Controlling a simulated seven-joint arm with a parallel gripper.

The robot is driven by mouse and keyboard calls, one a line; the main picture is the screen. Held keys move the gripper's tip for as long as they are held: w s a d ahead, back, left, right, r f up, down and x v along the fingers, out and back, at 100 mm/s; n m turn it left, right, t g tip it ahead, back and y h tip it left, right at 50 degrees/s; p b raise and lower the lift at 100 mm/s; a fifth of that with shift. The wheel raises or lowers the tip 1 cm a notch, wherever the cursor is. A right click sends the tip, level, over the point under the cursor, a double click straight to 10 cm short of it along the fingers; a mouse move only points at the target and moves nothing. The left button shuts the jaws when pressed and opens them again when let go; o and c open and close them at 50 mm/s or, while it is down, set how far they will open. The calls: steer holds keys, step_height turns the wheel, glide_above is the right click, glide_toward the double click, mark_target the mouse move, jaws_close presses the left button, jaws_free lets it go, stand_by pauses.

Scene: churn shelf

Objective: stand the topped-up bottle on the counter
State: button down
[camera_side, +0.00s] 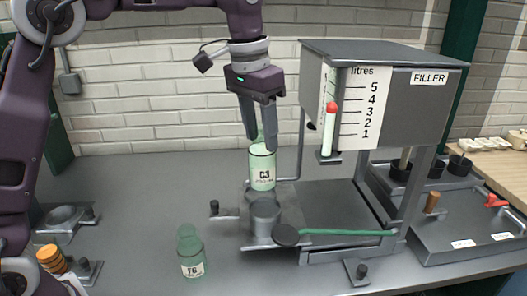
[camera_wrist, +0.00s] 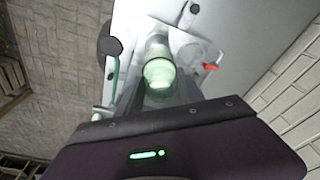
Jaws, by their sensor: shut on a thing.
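A green glass bottle labelled C3 (camera_side: 262,170) hangs upright in my gripper (camera_side: 260,135), which is shut on its neck. It is above and just behind a grey metal cup (camera_side: 265,216) on the filler's base; whether its bottom touches anything is unclear. The bottle also shows in the wrist view (camera_wrist: 159,73), seen from above. The filler (camera_side: 415,105) stands to the right of my gripper, with a litre scale and a red-tipped float.
A black pad with a green lever (camera_side: 340,232) lies in front of the filler. A ring holder (camera_side: 65,218) and orange-striped stopper (camera_side: 50,258) are at the left. A grey tray (camera_side: 470,235) with a red valve is at the right. The counter left of the filler is mostly clear.

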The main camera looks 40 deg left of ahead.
steer(key=s+a+n+g, duration=0.1)
steer(key=s+a+n, duration=0.2)
steer(key=s+n, duration=0.6)
steer(key=s+a+n+g+y, duration=0.1)
steer(key=s+a+n, duration=0.3)
steer(key=s+n, duration=0.5)
steer(key=s+a+n+g, duration=0.1)
steer(key=s+a+n, duration=0.2)
steer(key=s+n, duration=0.55)
step_height(320, 180, down, 16)
steer(key=w+n, duration=0.2)
steer(key=shift+w+n, duration=0.3)
steer(key=shift+n, duration=0.05)
steer(key=shift+a+r, duration=0.1)
steer(key=shift+f, duration=0.7)
steer(key=shift+f, duration=0.55)
